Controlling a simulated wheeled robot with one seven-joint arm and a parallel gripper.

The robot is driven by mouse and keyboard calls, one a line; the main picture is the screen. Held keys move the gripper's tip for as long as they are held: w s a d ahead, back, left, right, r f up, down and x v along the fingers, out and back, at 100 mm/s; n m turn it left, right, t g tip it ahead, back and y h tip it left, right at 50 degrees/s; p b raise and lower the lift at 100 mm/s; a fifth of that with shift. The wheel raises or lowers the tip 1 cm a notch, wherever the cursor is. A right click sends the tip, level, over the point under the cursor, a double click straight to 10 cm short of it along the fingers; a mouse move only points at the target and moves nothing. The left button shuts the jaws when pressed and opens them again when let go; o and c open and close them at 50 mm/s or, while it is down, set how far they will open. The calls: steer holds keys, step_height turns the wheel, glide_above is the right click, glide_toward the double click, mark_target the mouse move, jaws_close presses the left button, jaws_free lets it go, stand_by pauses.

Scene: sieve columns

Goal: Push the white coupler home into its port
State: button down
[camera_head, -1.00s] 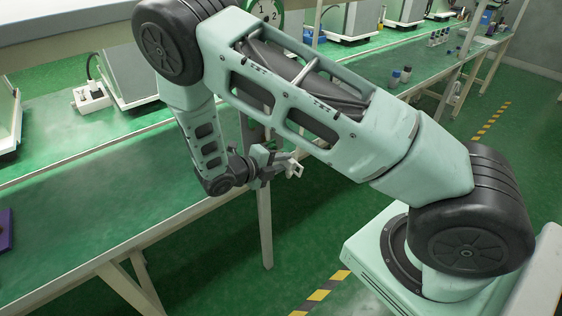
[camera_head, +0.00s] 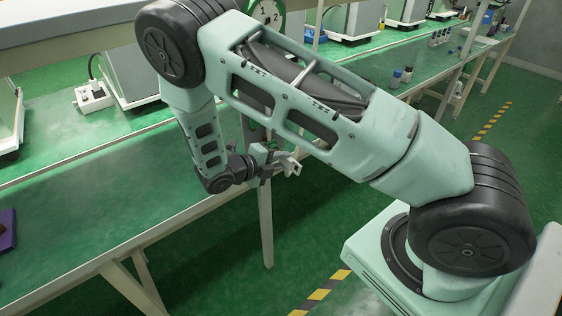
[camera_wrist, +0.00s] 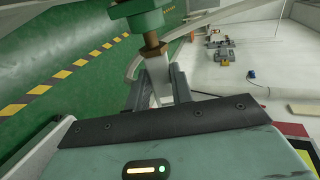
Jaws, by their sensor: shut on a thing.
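The white coupler (camera_wrist: 158,80) is between the fingers of my gripper (camera_wrist: 158,92) in the wrist view, and the gripper is shut on it. A brass-coloured stem (camera_wrist: 151,46) rises from its far end to a round green part (camera_wrist: 140,14) at the top edge. I cannot tell from here how the coupler and stem join, or which part is the port. In the head view my gripper (camera_head: 277,162) is small, beyond the bench's front edge, with a pale piece (camera_head: 292,167) at its tip.
A purple object (camera_head: 7,230) lies at the left edge. The green floor right of the bench is open, with striped tape (camera_head: 322,293).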

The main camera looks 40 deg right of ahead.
steer(key=shift+w, duration=0.8)
steer(key=c, duration=1.1)
jaws_free()
steer(key=shift+c, duration=0.2)
steer(key=b+v, duration=0.2)
steer(key=v, duration=1.5)
steer(key=shift+a, duration=0.2)
